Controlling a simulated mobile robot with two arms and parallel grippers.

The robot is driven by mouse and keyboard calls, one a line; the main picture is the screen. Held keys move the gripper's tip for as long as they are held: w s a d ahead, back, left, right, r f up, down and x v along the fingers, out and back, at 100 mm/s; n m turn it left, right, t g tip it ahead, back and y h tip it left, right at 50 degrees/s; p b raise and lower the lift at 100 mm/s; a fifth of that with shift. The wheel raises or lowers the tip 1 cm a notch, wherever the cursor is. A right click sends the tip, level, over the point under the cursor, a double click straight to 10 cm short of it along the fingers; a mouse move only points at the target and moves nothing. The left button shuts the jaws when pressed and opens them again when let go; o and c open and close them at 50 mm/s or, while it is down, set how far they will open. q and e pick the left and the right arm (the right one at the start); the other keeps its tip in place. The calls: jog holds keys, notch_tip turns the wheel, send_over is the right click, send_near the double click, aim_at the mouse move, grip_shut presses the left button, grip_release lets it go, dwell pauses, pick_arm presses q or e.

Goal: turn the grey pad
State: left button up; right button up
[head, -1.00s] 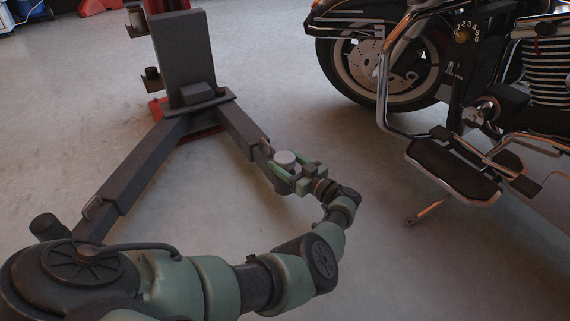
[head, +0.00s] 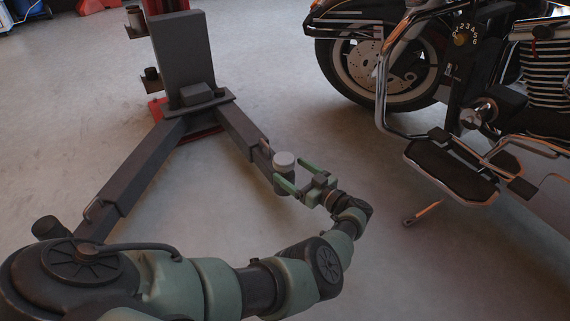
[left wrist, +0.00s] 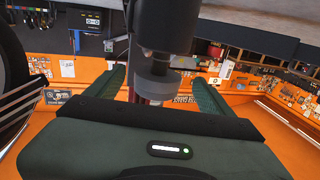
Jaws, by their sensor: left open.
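The grey pad (head: 284,159) is a light round disc on a dark post at the end of the lift's right-hand arm (head: 242,136). My left gripper (head: 288,169) is open, at the near right side of the pad. Its green fingers point towards the post, with their tips about beside it. In the left wrist view the pad (left wrist: 158,82) shows between the two spread fingers (left wrist: 160,88), below the dark post in the picture. I cannot tell whether a finger touches it. My right gripper is not in view.
The dark lift column (head: 183,50) stands at the back, with a second arm (head: 130,180) running to the near left. A motorcycle (head: 450,165) stands at the right, its footboard and stand close to my left arm. The floor between them is clear.

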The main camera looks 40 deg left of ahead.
pick_arm(q)
jog(key=shift+s+d, duration=0.2)
jog(key=shift+d, duration=0.7)
jog(key=shift+s+d, duration=0.15)
jog(key=shift+d, duration=0.7)
jog(key=shift+a, duration=0.1)
